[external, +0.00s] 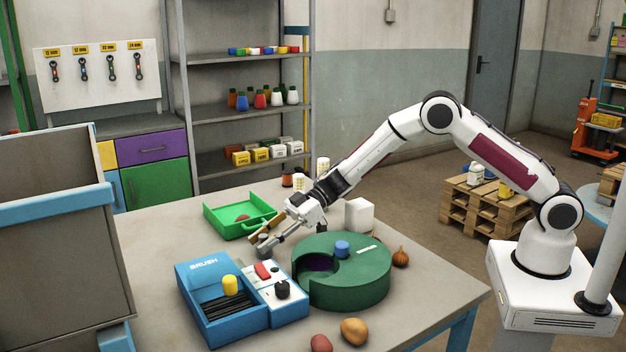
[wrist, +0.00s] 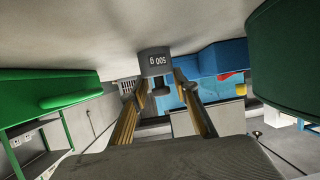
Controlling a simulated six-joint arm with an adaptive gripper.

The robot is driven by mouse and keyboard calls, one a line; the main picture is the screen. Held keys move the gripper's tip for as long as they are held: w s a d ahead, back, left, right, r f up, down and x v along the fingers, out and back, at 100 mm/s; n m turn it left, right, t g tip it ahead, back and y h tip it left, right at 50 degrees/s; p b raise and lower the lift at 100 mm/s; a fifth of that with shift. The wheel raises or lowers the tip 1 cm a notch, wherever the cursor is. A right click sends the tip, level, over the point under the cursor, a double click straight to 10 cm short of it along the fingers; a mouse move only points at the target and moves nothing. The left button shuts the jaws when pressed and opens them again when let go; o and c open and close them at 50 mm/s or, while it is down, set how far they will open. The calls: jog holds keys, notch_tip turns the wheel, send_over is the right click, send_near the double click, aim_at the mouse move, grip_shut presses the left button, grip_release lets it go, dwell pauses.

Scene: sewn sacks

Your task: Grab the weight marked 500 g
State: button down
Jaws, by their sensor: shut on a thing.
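The weight (wrist: 155,60) is a dark grey cylinder with a narrower knob, and its "500 g" marking reads upside down in the wrist view. In the external view the weight (external: 264,241) is a small grey shape, partly hidden by the fingers. My gripper (external: 262,250) is low over the table, between the green tray and the blue brush box. In the wrist view my gripper (wrist: 163,88) has its two fingers on either side of the weight's knob, shut on it. I cannot tell whether the weight's base touches the table.
The blue brush box (external: 206,278) stands in front, and a round green housing (external: 360,290) stands close at the right. A white block (external: 359,214) is behind it. Onions and potatoes lie near the front right.

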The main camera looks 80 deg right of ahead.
aim_at(264, 235)
jog(key=shift+r, duration=0.15)
jog(key=shift+r, duration=4.95)
